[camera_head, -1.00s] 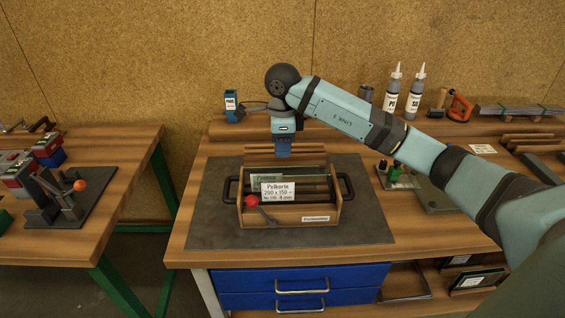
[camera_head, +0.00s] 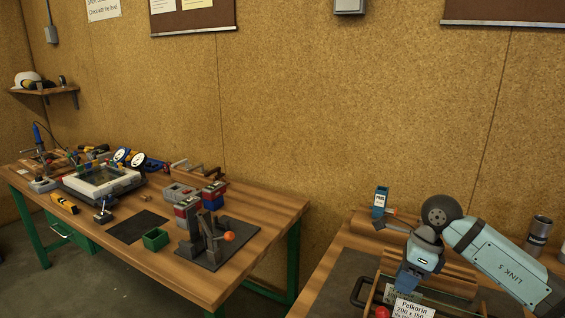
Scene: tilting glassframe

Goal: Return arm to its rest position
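My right arm comes in from the right with a dark round joint and a light blue link. My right gripper (camera_head: 406,284) points down at the lower right, over or just behind the wooden carrier with the white "Pelkorin" label (camera_head: 408,309). Its dark blue fingers are small and overlap the carrier's contents, so I cannot tell whether they are open or shut, or whether they touch anything. The carrier is cut off by the bottom edge, with a red knob (camera_head: 382,312) at its left. My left gripper is not in view.
A blue bottle-like holder (camera_head: 380,202) stands behind the gripper, and a grey cylinder (camera_head: 538,232) stands near the arm. The left bench holds a clamp fixture with an orange ball (camera_head: 229,237), a green bin (camera_head: 155,239) and a framed panel (camera_head: 102,180). A gap separates the benches.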

